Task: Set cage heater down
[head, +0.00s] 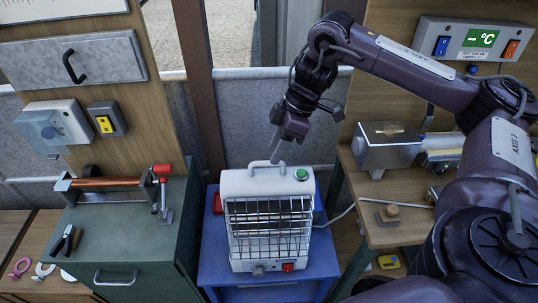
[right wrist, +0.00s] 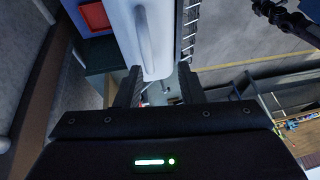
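The cage heater (head: 270,225) is a white box with a wire grille on its front, a green button on top and a red switch at the lower right. It stands upright on the blue stand (head: 216,262). My right gripper (head: 278,150) is just above the heater, at its top handle (head: 254,168). In the right wrist view the two fingers (right wrist: 160,85) are apart, and the heater's white top (right wrist: 165,30) lies just beyond the fingertips. I see no finger pressed on the handle. My left gripper is out of view.
A green cabinet (head: 118,235) with a clamp and copper rod stands left of the stand. A wooden bench (head: 385,215) with a metal device is on the right. A red item (head: 217,203) lies on the stand beside the heater. A cable runs right from the heater.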

